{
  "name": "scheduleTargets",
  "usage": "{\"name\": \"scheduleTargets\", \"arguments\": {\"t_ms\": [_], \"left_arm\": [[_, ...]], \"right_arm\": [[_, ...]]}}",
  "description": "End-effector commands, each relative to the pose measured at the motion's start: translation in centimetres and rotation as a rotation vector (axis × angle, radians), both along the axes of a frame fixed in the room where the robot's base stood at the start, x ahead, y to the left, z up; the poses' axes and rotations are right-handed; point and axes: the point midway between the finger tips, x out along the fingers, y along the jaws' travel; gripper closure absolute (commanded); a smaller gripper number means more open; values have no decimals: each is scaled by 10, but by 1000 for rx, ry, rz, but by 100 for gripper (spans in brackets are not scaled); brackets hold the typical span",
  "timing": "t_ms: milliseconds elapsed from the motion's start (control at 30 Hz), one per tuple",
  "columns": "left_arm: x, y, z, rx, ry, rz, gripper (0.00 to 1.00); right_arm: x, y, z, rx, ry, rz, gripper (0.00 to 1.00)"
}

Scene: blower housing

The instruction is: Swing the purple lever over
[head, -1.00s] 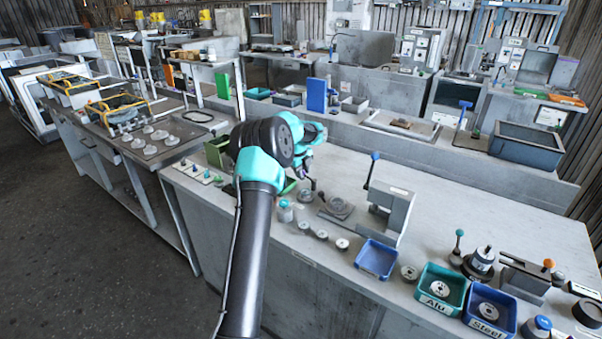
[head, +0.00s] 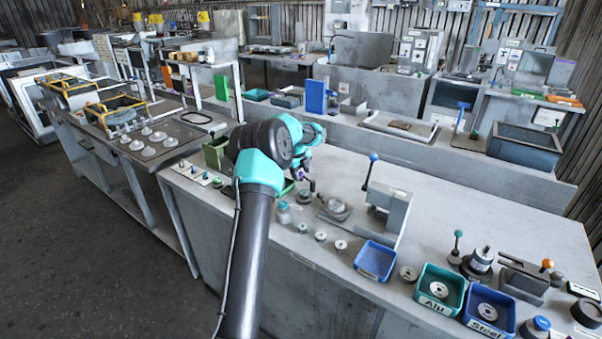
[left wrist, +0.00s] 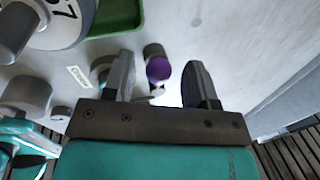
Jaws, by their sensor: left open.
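The purple knob (left wrist: 158,69) of the lever shows in the left wrist view, between my left gripper's two fingers and nearer the left one. My left gripper (left wrist: 160,82) is open, and a gap shows between the knob and the right finger. Whether the left finger touches the knob I cannot tell. In the head view my left gripper (head: 305,170) is over the back left part of the bench, and a small purple spot (head: 312,186) shows just below it. The lever's shaft and base are mostly hidden. My right gripper is not in view.
A grey stand with a blue-knobbed lever (head: 373,157) rises to the right of the gripper. A blue tray (head: 376,261) and the Alu (head: 440,290) and Steel (head: 490,311) bins stand further right. A green tray (left wrist: 112,18) shows in the left wrist view.

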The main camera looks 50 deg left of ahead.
Motion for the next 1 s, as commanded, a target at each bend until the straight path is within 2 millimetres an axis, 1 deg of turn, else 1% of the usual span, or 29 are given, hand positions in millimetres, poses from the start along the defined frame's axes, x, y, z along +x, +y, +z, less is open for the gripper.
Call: {"name": "scheduleTargets", "arguments": {"t_ms": [167,333,900,1000], "left_arm": [[-2,0,8,0,-1,0,48],[-5,0,30,1,-2,0,48],[-26,-1,136,2,-4,-1,48],[-29,-1,151,1,-3,-1,48]], "right_arm": [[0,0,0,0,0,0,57],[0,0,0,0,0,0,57],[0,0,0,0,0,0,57],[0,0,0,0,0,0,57]]}}
